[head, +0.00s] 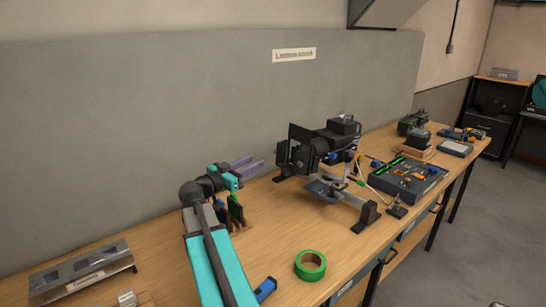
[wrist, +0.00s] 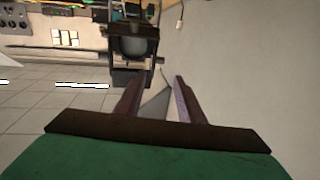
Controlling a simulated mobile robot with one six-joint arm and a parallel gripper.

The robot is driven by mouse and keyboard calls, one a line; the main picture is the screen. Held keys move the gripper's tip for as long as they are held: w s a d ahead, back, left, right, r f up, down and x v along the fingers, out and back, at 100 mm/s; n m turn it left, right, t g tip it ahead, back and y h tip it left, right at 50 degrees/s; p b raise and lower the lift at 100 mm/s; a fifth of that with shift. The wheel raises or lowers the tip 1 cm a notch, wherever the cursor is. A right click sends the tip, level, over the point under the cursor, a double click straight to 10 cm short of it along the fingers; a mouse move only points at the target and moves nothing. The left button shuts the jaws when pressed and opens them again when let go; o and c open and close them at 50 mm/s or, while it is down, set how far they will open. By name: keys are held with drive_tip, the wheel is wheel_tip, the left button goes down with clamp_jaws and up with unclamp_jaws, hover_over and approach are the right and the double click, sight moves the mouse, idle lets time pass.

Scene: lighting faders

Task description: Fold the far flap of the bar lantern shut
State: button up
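The bar lantern (head: 311,154) is a black lamp on a low metal stand on the bench. Dark flaps surround its front. One flap (head: 299,133) stands up at the wall side and appears to be the far one; another (head: 324,190) hangs out low. The lantern also shows at the top of the wrist view (wrist: 136,45), beyond my fingertips. My gripper (head: 256,164) is left of the lantern, apart from it, its purple fingers pointing towards it. In the wrist view my gripper (wrist: 157,82) is open; a grey wedge shows between the fingers, and I cannot tell what it is.
A green tape roll (head: 310,265) lies on the bench front. A metal bracket (head: 83,272) lies at the left. A control desk (head: 406,178) and tools stand right of the lantern. The grey back panel (head: 150,130) runs behind the bench. Bare wood lies before the lantern.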

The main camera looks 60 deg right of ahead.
sight(274, 151)
idle(0.4)
drive_tip(key=d+p, duration=0.2)
drive_tip(key=d, duration=0.2)
drive_tip(key=s+d+p, duration=0.1)
drive_tip(key=d+p, duration=0.1)
drive_tip(key=d, duration=0.3)
drive_tip(key=s+d+p, duration=0.1)
drive_tip(key=d+p, duration=0.1)
drive_tip(key=d, duration=0.2)
drive_tip(key=shift+d, duration=0.35)
clamp_jaws()
drive_tip(key=shift+a, duration=0.2)
drive_tip(key=shift+w+d, duration=0.15)
